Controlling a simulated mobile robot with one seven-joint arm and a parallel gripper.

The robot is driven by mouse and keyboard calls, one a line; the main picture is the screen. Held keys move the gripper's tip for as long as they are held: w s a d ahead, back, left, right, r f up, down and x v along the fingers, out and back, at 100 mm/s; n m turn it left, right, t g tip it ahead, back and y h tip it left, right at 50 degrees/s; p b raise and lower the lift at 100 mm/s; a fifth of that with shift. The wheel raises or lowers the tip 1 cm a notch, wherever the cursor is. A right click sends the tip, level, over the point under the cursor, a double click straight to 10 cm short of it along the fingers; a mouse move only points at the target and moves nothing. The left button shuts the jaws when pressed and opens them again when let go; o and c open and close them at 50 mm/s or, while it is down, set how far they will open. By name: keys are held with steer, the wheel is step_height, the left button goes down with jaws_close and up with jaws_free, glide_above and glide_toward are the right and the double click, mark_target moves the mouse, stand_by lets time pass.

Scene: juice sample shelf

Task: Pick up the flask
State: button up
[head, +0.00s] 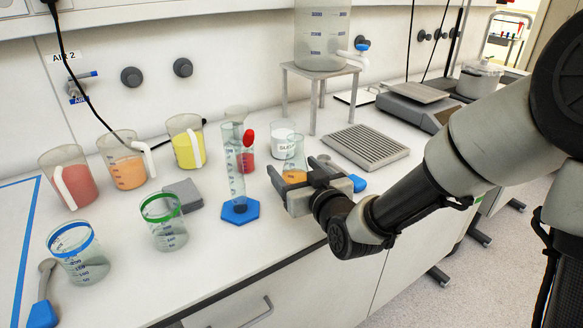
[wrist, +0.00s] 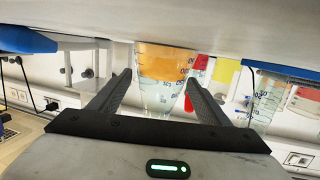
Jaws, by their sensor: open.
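The flask (head: 294,176) is clear glass with orange liquid at its bottom. It stands on the white bench near the front edge, partly hidden by my gripper in the head view. My gripper (head: 298,183) is open and reaches in from the right at a low height, with a finger to either side of the flask. The wrist view, which is upside down, shows the flask (wrist: 163,75) between the two open fingers (wrist: 157,82). Gaps beside the glass are hard to judge; I cannot tell whether either finger touches it.
A tall measuring cylinder (head: 235,165) on a blue base (head: 240,211) stands close left of my gripper. A labelled white jar (head: 282,139) and red liquid (head: 247,161) are behind. A blue object (head: 357,183) lies right. A grey ridged rack (head: 366,147) sits further right.

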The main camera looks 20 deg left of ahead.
steer(key=shift+s, duration=0.1)
steer(key=c, duration=1.4)
steer(key=shift+o, duration=0.2)
steer(key=shift+r, duration=0.1)
steer(key=shift+r, duration=0.15)
steer(key=shift+r+p, duration=1.65)
steer(key=shift+r, duration=2.8)
step_height(320, 180, up, 6)
steer(key=p, duration=0.4)
steer(key=shift+f, duration=0.15)
steer(key=shift+d, duration=0.1)
